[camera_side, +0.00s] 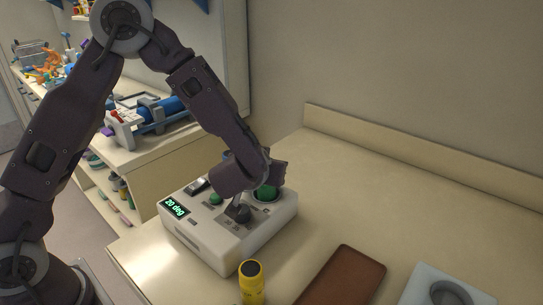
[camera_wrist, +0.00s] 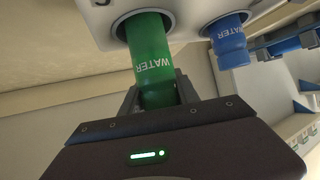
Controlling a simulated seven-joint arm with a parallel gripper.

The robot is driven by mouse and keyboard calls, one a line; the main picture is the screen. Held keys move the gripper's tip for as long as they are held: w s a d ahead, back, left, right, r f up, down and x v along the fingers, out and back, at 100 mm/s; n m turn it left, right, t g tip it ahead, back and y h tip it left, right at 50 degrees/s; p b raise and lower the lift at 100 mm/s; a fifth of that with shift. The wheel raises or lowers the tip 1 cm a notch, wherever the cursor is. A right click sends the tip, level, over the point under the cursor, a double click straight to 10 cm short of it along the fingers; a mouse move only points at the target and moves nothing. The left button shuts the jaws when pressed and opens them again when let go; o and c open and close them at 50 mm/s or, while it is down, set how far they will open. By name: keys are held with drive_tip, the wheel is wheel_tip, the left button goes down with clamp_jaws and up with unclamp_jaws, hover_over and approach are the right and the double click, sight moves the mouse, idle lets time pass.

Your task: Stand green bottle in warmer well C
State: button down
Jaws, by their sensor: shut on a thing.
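The green bottle (camera_wrist: 152,62), marked WATER, is between the two fingers of my gripper (camera_wrist: 158,92) in the wrist view. My gripper is shut on it. The bottle's far end is inside a round well of the white warmer (camera_wrist: 100,28); how deep it sits is hidden. A letter beside this well is cut off at the picture's edge and looks like a C. In the side view the green bottle (camera_side: 267,192) shows at the well at the right end of the warmer (camera_side: 214,241), partly covered by my gripper (camera_side: 272,175).
A blue bottle (camera_wrist: 230,45) stands in the neighbouring well. The warmer's display (camera_side: 176,207) reads 20 deg. The counter at right (camera_side: 400,190) is clear.

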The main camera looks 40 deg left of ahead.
drive_tip(key=shift+f, duration=0.75)
drive_tip(key=shift+f, duration=0.65)
idle(0.6)
drive_tip(key=c, duration=1.2)
unclamp_jaws()
drive_tip(key=shift+v, duration=5.55)
